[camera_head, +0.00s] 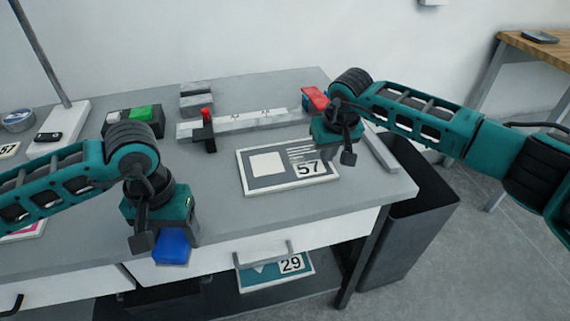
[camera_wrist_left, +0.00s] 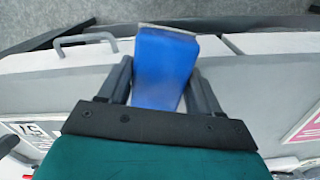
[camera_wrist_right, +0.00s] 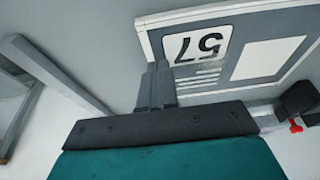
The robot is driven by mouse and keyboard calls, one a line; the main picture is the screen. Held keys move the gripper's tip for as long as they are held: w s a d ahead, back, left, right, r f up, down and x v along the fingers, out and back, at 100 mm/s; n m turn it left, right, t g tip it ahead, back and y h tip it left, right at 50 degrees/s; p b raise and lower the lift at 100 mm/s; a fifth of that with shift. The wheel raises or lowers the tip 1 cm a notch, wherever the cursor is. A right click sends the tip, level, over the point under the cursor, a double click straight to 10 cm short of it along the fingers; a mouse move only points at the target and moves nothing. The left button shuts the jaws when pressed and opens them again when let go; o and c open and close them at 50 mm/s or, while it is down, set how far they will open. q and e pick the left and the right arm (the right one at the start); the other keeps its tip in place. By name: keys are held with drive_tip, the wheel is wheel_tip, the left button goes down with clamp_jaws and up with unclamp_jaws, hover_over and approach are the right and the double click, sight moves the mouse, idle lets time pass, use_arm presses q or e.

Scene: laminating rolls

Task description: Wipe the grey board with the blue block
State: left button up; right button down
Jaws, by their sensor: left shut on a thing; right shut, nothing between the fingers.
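The blue block (camera_head: 172,247) is held by my left gripper (camera_head: 160,238), near the front edge of the table. In the left wrist view the blue block (camera_wrist_left: 163,65) sits between the two fingers and sticks out past them. The grey board (camera_head: 287,180), with a white square, lines and the number 57, lies flat on the table right of centre. My right gripper (camera_head: 346,157) is shut and empty above the table, near the board's right end. In the right wrist view its fingers (camera_wrist_right: 157,88) are together beside the grey board (camera_wrist_right: 236,80).
A long pale bar (camera_head: 250,121) with a red-topped black clamp lies behind the board. A green-topped box (camera_head: 140,113), a grey block (camera_head: 197,98) and a red object (camera_head: 315,98) stand at the back. A card marked 29 (camera_head: 275,270) shows below the tabletop. A dark bin (camera_head: 415,205) stands at the right.

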use_arm(q)
drive_tip(key=shift+f, duration=0.2)
use_arm(e)
drive_tip(key=shift+f, duration=0.2)
use_arm(q)
drive_tip(key=shift+r, duration=0.1)
use_arm(e)
drive_tip(key=shift+r, duration=0.1)
